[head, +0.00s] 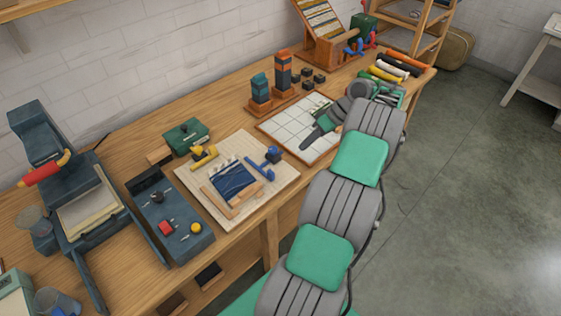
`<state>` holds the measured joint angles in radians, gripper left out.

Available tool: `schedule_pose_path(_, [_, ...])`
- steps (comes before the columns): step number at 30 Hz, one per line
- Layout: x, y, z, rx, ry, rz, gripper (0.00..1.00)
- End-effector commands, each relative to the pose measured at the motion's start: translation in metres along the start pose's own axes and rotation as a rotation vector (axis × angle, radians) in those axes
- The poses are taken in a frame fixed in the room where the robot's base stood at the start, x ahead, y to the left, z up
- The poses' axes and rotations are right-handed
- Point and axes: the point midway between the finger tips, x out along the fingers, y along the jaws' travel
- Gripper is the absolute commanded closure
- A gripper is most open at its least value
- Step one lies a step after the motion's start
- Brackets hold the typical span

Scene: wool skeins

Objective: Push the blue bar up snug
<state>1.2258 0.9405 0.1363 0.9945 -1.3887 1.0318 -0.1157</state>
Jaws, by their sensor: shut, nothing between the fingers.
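A blue bar (259,167) with a dark blue block at its upper right end lies on a pale square board (279,186). It is to the right of a dark blue striped piece (235,178) and apart from it as far as I can see. A yellow bar (203,157) lies at the upper left of that piece, and wooden strips (243,200) lie along its lower side. My gripper (306,145) is shut and empty, over the white gridded board (287,123), to the right of the blue bar. My arm hides part of that board's right side.
A dark tray (165,215) with red and yellow knobs is left of the pale board. A green box (186,136) stands behind it. Orange-based stacks (283,72) and small dark blocks (314,78) stand behind the gridded board. A press (60,180) fills the far left.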

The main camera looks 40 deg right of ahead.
Motion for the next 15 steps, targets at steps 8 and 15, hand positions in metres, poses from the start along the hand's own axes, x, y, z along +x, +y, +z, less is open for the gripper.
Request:
schedule_pose_path(8, [0.053, -0.001, 0.000, 0.002, -0.003, -0.003, 1.00])
schedule_pose_path(15, [0.096, -0.010, -0.003, 0.001, -0.002, 0.000, 1.00])
